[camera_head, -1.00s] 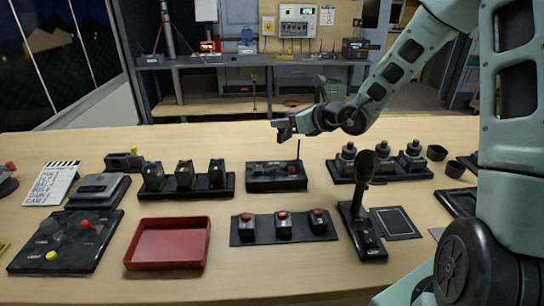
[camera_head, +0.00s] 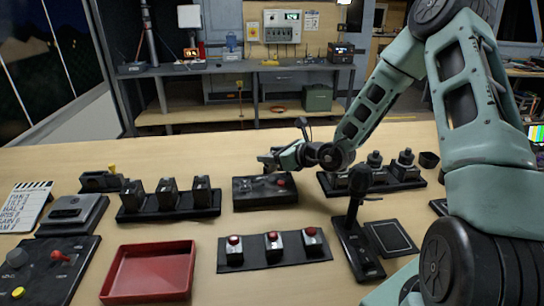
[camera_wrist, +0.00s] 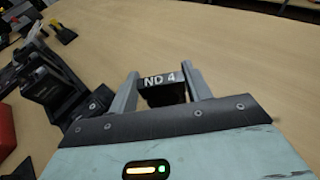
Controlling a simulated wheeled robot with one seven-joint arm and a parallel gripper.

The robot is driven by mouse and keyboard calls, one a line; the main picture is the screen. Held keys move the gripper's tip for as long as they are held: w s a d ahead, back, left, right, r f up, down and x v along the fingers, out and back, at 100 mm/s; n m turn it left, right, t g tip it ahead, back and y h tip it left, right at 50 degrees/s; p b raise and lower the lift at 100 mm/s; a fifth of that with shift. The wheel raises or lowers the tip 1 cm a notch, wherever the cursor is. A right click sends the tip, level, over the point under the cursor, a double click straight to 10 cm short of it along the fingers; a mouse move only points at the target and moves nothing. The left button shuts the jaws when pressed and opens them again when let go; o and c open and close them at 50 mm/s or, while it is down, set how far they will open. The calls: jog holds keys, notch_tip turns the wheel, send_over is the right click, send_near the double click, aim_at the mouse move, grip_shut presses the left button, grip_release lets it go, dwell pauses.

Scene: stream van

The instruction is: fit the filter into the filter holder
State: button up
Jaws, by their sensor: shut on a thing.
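A dark filter labelled "ND 4" (camera_wrist: 165,92) is between the two grey fingers of my gripper (camera_wrist: 163,84) in the wrist view. The gripper is shut on it, and the label faces the camera. In the head view my gripper (camera_head: 268,161) is above the table, over the back edge of a black box with a red knob (camera_head: 265,192). The filter is too small to make out there. I cannot tell for sure which thing is the filter holder. A small black unit with a yellow part (camera_head: 103,180) stands at the back left.
A rack of three black blocks (camera_head: 168,212) stands left of my gripper. A red tray (camera_head: 150,272), a red-button panel (camera_head: 274,252), a microphone (camera_head: 358,225) and a rack of knobbed pieces (camera_head: 372,188) are nearer or to the right. The table's back strip (camera_head: 190,155) is clear.

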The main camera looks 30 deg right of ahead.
jog(key=shift+f, duration=0.25)
jog(key=shift+f, duration=0.15)
jog(key=o, duration=1.1)
jog(key=shift+c, duration=0.2)
